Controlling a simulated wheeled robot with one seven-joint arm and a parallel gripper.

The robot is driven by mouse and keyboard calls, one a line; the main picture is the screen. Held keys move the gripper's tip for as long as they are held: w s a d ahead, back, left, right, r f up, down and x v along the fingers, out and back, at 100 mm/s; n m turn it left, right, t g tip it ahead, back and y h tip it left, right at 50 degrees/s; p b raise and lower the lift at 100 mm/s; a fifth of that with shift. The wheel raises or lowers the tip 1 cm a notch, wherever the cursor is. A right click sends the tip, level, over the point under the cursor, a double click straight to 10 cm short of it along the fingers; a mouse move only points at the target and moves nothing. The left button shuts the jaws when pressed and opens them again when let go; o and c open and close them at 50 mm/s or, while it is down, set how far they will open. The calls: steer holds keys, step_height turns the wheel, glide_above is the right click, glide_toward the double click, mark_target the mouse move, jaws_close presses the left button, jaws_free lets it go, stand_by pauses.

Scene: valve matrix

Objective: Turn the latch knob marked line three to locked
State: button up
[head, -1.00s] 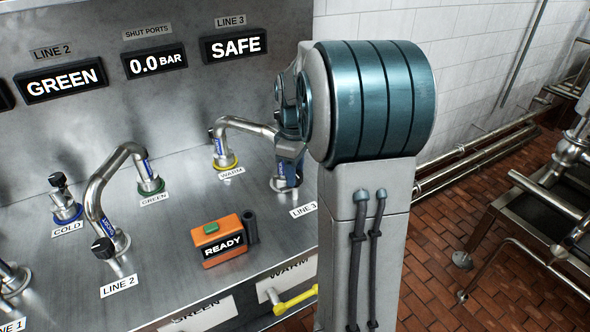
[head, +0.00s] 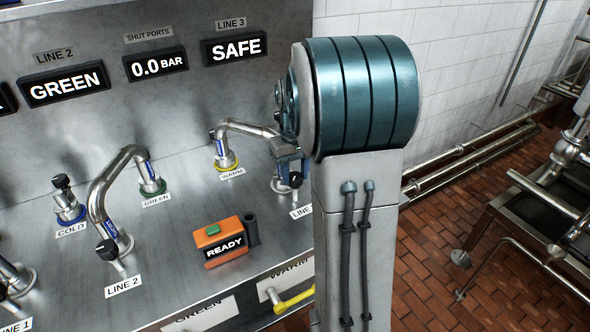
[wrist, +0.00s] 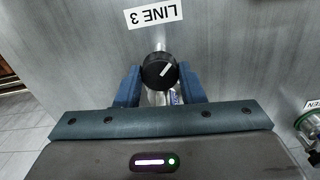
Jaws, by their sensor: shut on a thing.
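The line three latch knob (wrist: 159,70) is black and round with a white pointer mark, at the base of the line three pipe, beside the LINE 3 label (wrist: 153,14). In the wrist view the pointer mark slants up to the right. My gripper (wrist: 159,82) is shut on the knob, one blue finger on each side. In the head view my gripper (head: 289,166) is at the pipe end, and the knob (head: 296,180) shows as a small dark spot. The LINE 3 label (head: 301,211) is partly hidden by my arm there. The line three display (head: 234,48) reads SAFE.
The bent line three pipe (head: 245,126) runs to the yellow-ringed WARM port (head: 226,161). An orange READY box (head: 222,241) stands on the panel to the left. The line two pipe (head: 103,185) is further left. A yellow handle (head: 294,301) juts from the panel front.

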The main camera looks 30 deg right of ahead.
mark_target(295, 176)
steer(key=m+p, duration=0.1)
steer(key=m, duration=0.3)
steer(key=shift+m, duration=0.3)
steer(key=m, duration=0.4)
steer(key=shift+p, duration=0.4)
steer(key=shift+m, duration=0.4)
steer(key=o, duration=1)
step_height(295, 176, up, 14)
steer(key=shift+f+p, duration=0.1)
steer(key=shift+p, duration=0.25)
